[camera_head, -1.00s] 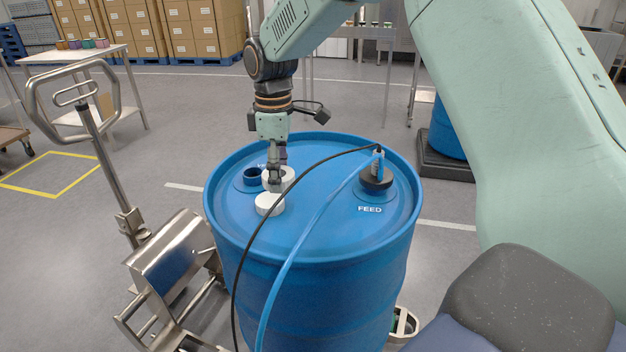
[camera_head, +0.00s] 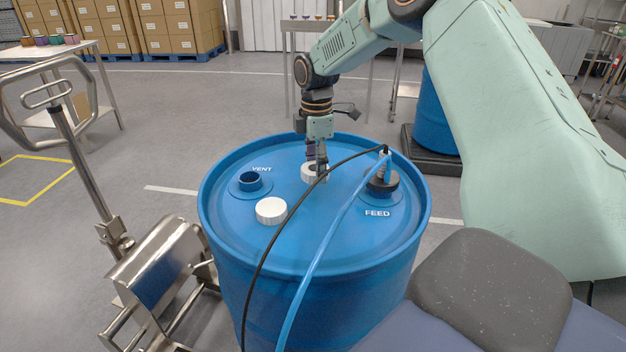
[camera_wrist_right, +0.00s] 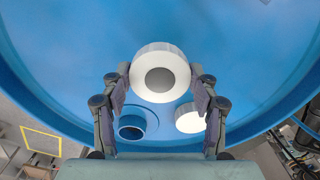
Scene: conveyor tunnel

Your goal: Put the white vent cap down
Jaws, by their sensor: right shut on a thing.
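The white vent cap (camera_head: 308,177), a ribbed white ring with a grey centre, is between the fingers of my right gripper (camera_head: 317,167). In the right wrist view the cap (camera_wrist_right: 160,57) sits between the two fingertips of the gripper (camera_wrist_right: 159,78), which is shut on it. It is at or just above the blue drum's lid (camera_head: 320,235); I cannot tell whether it touches. The open vent neck (camera_head: 250,181) stands to its left, by the VENT label. A second, plain white cap (camera_head: 271,211) lies on the lid in front. My left gripper is not in view.
The black feed fitting (camera_head: 382,184) stands on the lid at right. A black cable and a blue hose (camera_head: 318,243) run from it across the lid's front. A steel drum trolley (camera_head: 160,270) stands at left. The lid's back is mostly clear.

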